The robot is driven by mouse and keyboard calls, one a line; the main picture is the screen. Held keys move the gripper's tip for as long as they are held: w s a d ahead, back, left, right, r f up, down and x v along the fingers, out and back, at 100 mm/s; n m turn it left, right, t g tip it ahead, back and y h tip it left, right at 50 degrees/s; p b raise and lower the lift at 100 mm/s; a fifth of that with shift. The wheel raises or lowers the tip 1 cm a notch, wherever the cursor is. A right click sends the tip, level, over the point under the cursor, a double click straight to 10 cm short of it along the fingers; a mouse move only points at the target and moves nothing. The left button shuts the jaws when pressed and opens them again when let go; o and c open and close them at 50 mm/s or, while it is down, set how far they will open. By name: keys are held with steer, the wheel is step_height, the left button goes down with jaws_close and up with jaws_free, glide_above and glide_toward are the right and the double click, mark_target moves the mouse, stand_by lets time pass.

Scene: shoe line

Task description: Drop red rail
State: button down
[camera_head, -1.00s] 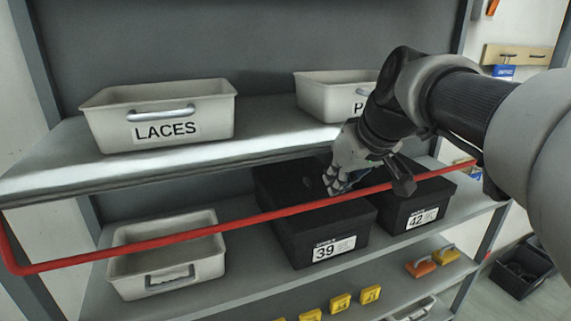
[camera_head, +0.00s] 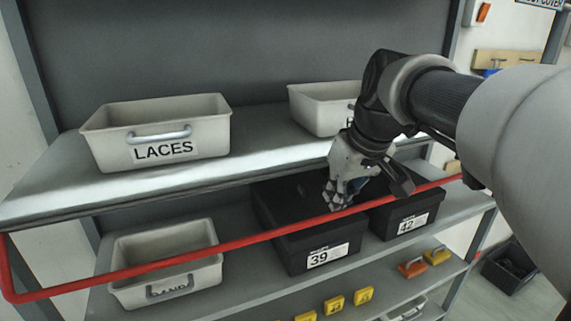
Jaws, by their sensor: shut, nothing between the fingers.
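The red rail (camera_head: 200,253) runs across the front of the shelf, from the left post to the right, passing in front of the lower bins and the black boxes. My gripper (camera_head: 337,203) is at the rail, right of its middle, above the black box labelled 39. Its fingers point down and are shut with nothing seen between them. The fingertips are close to the rail; I cannot tell whether they touch it. My arm comes in from the right and hides part of the upper right bin.
On the upper shelf stand the LACES bin (camera_head: 156,132) and a second grey bin (camera_head: 318,108). Below are a grey bin (camera_head: 165,262), black box 39 (camera_head: 310,250) and black box 42 (camera_head: 400,217). Yellow tags (camera_head: 335,304) line the lower edge. A dark crate (camera_head: 512,268) sits on the floor.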

steer(key=shift+s+d+r+g+p, duration=0.1)
steer(key=shift+s+d+g+p, duration=0.05)
steer(key=shift+s+g+p, duration=0.3)
steer(key=shift+w, duration=0.2)
steer(key=shift+s, duration=0.1)
